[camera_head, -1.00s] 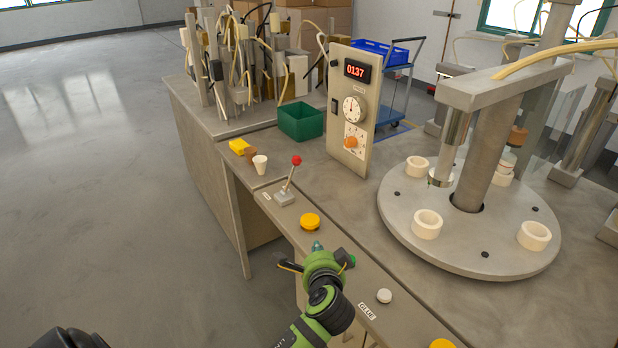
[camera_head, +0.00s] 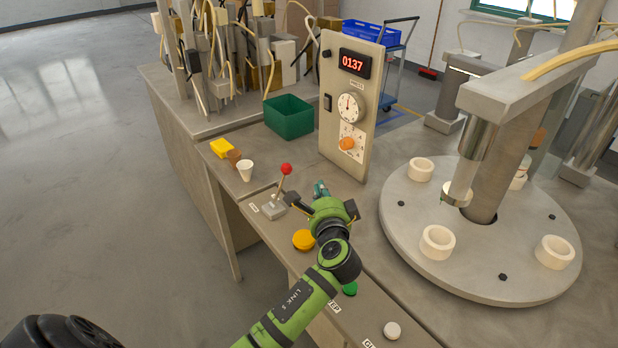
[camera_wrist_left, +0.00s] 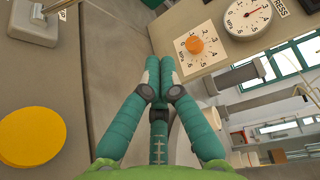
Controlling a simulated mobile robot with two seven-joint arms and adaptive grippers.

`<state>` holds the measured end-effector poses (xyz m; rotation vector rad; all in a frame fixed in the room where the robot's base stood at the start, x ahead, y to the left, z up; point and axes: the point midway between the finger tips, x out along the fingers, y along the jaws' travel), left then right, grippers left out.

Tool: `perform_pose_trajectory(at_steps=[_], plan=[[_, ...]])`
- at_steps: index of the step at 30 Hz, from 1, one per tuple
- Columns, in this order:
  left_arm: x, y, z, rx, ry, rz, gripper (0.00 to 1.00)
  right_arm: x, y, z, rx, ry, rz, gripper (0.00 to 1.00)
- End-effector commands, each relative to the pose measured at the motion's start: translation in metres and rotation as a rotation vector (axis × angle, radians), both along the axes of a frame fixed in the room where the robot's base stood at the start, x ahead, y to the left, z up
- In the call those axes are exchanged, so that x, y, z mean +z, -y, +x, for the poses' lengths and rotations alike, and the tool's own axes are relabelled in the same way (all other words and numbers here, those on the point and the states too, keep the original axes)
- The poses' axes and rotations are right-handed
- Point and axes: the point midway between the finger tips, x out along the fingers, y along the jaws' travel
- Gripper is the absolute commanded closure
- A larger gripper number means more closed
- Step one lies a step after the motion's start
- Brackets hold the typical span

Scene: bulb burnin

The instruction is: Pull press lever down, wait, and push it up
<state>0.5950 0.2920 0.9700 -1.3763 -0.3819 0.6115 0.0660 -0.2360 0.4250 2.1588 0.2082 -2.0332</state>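The press lever is a thin metal stick with a red knob (camera_head: 286,169) on a grey base (camera_head: 271,208) at the bench's front strip. It leans up and slightly right in the head view. In the left wrist view only its base (camera_wrist_left: 35,27) and part of the stick show, at the top left. My left gripper (camera_head: 321,188) is just right of the lever, apart from it. In the left wrist view its teal fingers (camera_wrist_left: 160,66) are together with nothing between them. My right gripper is not in view.
The gauge panel (camera_head: 330,130) with a display reading 0137 stands behind my left gripper. A yellow button (camera_head: 304,240) and green button (camera_head: 349,289) are near my arm. A white cup (camera_head: 245,171) stands left of the lever. The round turntable (camera_head: 470,277) is at right.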

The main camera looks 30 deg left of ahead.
Motion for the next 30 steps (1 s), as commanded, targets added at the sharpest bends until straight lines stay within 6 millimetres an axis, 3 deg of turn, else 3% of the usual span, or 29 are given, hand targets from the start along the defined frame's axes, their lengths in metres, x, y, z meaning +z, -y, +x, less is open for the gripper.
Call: perform_pose_trajectory(at_steps=[7, 17, 21, 30], plan=[[-0.002, -0.027, 0.033, 0.004, -0.001, 0.002, 1.00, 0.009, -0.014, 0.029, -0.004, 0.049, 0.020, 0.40], [-0.008, -0.060, 0.076, 0.003, -0.001, 0.000, 1.00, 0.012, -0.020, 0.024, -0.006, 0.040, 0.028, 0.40], [-0.001, -0.071, 0.056, 0.002, -0.002, 0.001, 1.00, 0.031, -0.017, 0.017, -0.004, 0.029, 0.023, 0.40], [-0.001, -0.080, 0.041, 0.000, 0.001, -0.001, 1.00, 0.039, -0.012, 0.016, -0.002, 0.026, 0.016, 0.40]])
